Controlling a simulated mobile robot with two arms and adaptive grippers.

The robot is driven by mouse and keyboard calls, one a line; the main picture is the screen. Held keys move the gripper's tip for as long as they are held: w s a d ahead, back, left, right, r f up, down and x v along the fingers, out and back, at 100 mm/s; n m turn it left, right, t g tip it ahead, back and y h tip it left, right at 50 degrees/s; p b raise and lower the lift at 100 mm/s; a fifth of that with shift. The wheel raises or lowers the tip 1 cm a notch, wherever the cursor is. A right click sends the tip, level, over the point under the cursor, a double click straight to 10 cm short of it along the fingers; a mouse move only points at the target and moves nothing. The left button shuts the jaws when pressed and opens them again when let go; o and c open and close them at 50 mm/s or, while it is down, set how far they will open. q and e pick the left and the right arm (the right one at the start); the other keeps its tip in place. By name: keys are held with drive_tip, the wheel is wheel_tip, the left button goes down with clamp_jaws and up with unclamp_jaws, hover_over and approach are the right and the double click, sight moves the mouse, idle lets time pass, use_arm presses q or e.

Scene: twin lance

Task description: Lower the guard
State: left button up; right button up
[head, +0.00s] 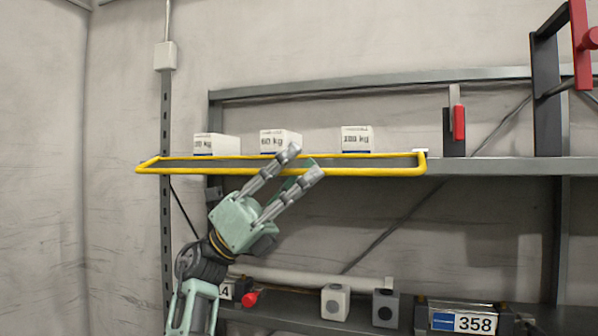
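The guard looks to be the yellow rail frame (375,170), a long, narrow, nearly level loop along the front of the upper shelf. My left gripper (303,162) reaches up from below at the middle of the guard. Its two fingers are apart, and they overlap the yellow front bar in the picture. Part of the bar shows between the fingers. I cannot tell whether they touch it. Nothing is visibly gripped. My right gripper is not in view.
White weight boxes (357,140) stand on the upper shelf (500,167) behind the guard. A red-handled lever (459,123) and a red-and-black frame (546,95) stand to the right. Below are small switch boxes (335,302), a red knob (250,298) and a "358" plate (463,322).

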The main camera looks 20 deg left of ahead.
use_arm(q)
clamp_jaws()
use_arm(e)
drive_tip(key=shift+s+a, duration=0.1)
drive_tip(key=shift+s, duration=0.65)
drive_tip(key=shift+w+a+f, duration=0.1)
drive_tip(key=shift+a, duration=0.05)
use_arm(q)
drive_tip(key=shift+s+r+b, duration=0.1)
drive_tip(key=shift+r+b, duration=0.1)
drive_tip(key=shift+b, duration=0.15)
drive_tip(key=shift+s+r+b, duration=0.2)
drive_tip(key=shift+r+b, duration=0.15)
drive_tip(key=shift+r, duration=1.3)
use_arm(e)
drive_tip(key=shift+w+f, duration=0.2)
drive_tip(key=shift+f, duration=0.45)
